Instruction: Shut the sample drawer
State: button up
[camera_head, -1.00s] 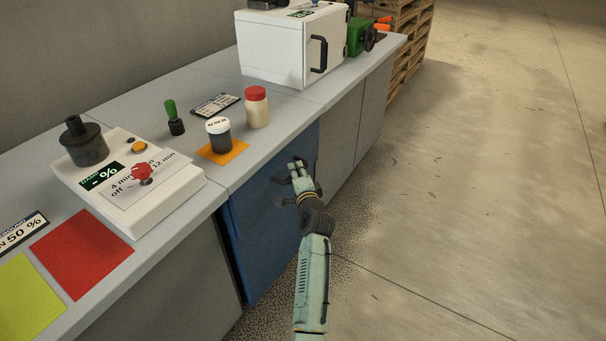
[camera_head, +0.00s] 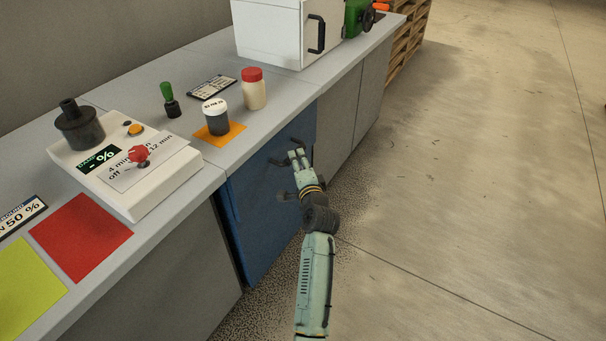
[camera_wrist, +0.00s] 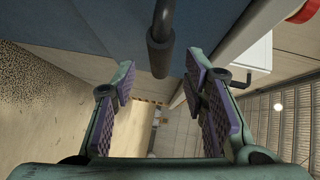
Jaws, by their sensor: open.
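The blue drawer front (camera_head: 262,220) is set under the grey counter; how far it stands out is hard to tell. Its dark bar handle (camera_wrist: 160,55) shows at the top middle of the wrist view. My gripper (camera_head: 297,157) is at the upper right part of the blue front, by the handle, which it partly hides in the head view. In the wrist view my gripper (camera_wrist: 160,95) has its padded fingers wide apart, with the handle's end in line with the gap between them. Nothing is held. Contact with the handle cannot be made out.
On the counter (camera_head: 290,110) stand a white device (camera_head: 125,165), a dark jar with a white lid (camera_head: 215,118), a red-capped jar (camera_head: 253,90), a green-handled tool (camera_head: 168,98) and a white cabinet (camera_head: 275,35). The floor (camera_head: 470,180) to the right is clear.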

jog(key=f+v, duration=0.1)
jog(key=v, duration=0.5)
jog(key=shift+s+r, duration=0.4)
jog(key=shift+r, duration=0.15)
jog(key=shift+d, duration=0.15)
